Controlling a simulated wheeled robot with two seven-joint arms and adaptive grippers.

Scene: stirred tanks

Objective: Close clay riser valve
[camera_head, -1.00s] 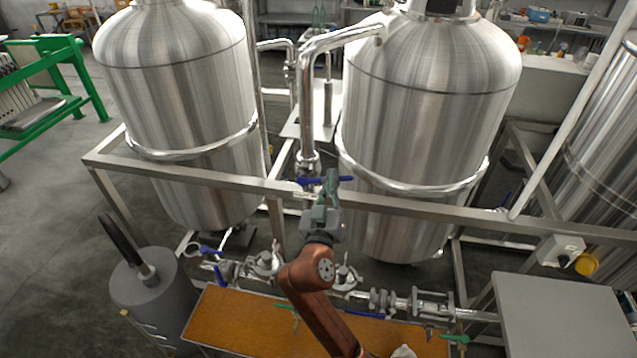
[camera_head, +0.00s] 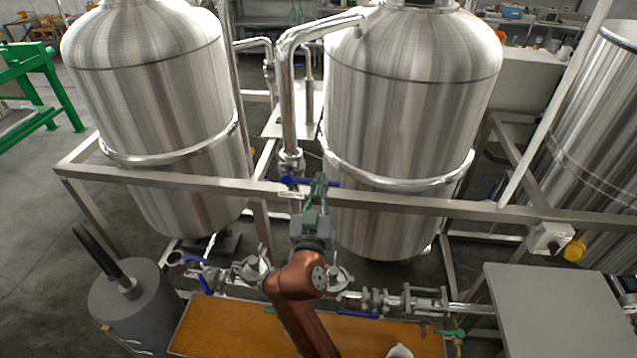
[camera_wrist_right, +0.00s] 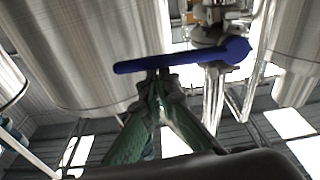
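A blue lever handle (camera_head: 291,180) sits on the vertical pipe between the two steel tanks, just above the frame's front rail. A small white label (camera_head: 291,194), too small to read, is on the rail below it. My right gripper (camera_head: 319,182) is at this handle, overlapping its right half. In the right wrist view the blue handle (camera_wrist_right: 190,60) runs nearly level across the picture. The green fingers (camera_wrist_right: 158,84) of my right gripper come together at its lower edge, seemingly touching it rather than straddling it. The contact is partly hidden. My left gripper is not in view.
The steel rail (camera_head: 400,204) crosses in front of the left tank (camera_head: 160,90) and right tank (camera_head: 410,100). Below are more pipes and valves, an orange-brown board (camera_head: 235,325), a grey drum (camera_head: 135,305) and a grey tabletop (camera_head: 555,310).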

